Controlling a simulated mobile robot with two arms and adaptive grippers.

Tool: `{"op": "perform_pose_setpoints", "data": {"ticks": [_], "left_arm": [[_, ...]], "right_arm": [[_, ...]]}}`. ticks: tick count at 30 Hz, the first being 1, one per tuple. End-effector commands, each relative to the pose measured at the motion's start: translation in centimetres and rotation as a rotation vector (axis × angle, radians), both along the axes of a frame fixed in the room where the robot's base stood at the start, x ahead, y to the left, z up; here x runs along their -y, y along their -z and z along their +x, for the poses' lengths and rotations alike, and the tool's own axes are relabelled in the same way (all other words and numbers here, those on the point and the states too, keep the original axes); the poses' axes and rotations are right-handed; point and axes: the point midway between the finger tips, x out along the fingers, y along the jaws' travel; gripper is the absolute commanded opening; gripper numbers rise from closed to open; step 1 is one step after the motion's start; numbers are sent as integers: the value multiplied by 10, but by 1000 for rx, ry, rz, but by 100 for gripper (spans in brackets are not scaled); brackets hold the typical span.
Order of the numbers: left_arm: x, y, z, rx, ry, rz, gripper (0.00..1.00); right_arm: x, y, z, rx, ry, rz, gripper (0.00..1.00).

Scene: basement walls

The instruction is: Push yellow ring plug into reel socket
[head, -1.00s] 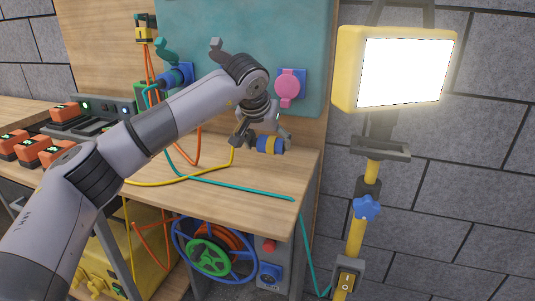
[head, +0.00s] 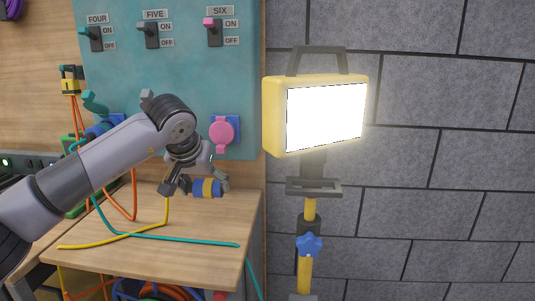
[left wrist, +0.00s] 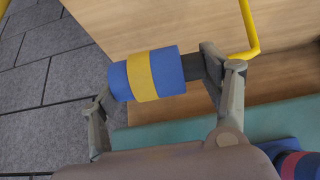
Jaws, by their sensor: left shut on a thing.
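The yellow ring plug (head: 207,188) is a blue cylinder with a yellow band round its middle. My left gripper (head: 198,181) is shut on it and holds it over the right part of the wooden worktop (head: 150,262). In the left wrist view the plug (left wrist: 150,74) lies between the two fingers, with a dark grey piece at its right end. The reel (head: 150,291) barely shows below the worktop at the bottom edge of the head view. Its socket is out of view now. My right gripper is not in view.
A teal panel (head: 181,75) with switches and a pink-lidded socket (head: 222,131) stands behind the worktop. Yellow (head: 120,237) and teal (head: 190,238) cables lie on the worktop. A lit yellow work lamp (head: 273,118) on a stand is to the right.

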Motion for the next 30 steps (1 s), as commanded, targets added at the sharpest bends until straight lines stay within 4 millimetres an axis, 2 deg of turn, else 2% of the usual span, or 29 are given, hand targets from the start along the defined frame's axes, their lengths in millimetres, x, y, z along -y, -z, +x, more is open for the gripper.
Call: {"op": "perform_pose_setpoints", "data": {"ticks": [9, 18, 19, 23, 30], "left_arm": [[4, 36, -87, 0, -15, 2, 46], [3, 59, -150, -3, -26, 4, 46], [4, 50, -147, -2, -29, 2, 46], [4, 35, -146, -2, -29, 2, 46], [4, -1, -145, -2, -27, 2, 46]], "right_arm": [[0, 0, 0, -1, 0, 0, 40], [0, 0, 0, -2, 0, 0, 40], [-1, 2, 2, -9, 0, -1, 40], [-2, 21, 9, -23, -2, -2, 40], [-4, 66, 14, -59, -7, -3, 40]]}}
